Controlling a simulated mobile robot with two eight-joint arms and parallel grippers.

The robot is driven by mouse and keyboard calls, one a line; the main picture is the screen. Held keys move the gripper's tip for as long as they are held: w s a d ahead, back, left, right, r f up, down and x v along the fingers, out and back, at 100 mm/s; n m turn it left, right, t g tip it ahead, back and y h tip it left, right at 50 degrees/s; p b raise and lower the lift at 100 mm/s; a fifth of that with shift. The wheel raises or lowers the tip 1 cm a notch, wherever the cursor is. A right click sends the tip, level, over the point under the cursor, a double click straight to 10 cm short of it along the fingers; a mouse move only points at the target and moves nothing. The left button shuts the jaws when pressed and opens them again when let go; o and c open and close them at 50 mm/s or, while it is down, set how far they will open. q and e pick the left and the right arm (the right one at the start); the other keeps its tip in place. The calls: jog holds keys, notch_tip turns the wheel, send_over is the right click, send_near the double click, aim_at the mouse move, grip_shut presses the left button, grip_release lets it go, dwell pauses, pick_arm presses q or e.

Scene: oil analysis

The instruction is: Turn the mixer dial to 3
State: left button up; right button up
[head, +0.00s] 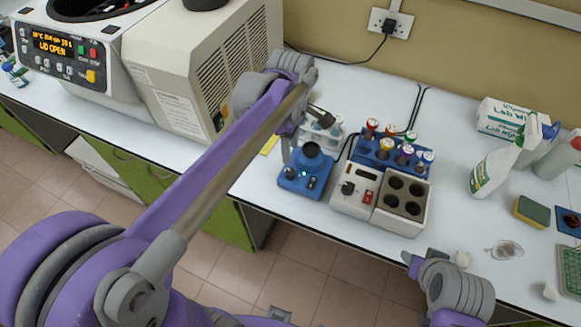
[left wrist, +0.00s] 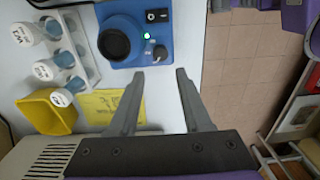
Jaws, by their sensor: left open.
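The blue mixer (head: 298,186) stands near the front edge of the bench, with a black cup on top. In the left wrist view the mixer (left wrist: 178,35) is at the top. Its small dial (left wrist: 158,53) sits on the front face beside a lit green light and a black rocker switch. My left gripper (left wrist: 160,75) is open and empty, its fingertips just short of the dial, which lies roughly between their lines. In the head view my left gripper (head: 289,147) is beside the mixer's left side. My right gripper (head: 412,262) is by the bench's front edge; its jaws are unclear.
A heater block (head: 349,193) stands close right of the mixer. A blue rack of capped vials (head: 390,155) is behind it. A tube rack (left wrist: 78,48) and yellow tray (left wrist: 50,112) are near the left gripper. A centrifuge (head: 75,50) stands left.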

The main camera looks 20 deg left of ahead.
aim_at(291, 171)
pick_arm(q)
notch_tip(291, 171, down, 10)
jog(key=shift+r, duration=0.1)
dwell(0.4)
grip_shut()
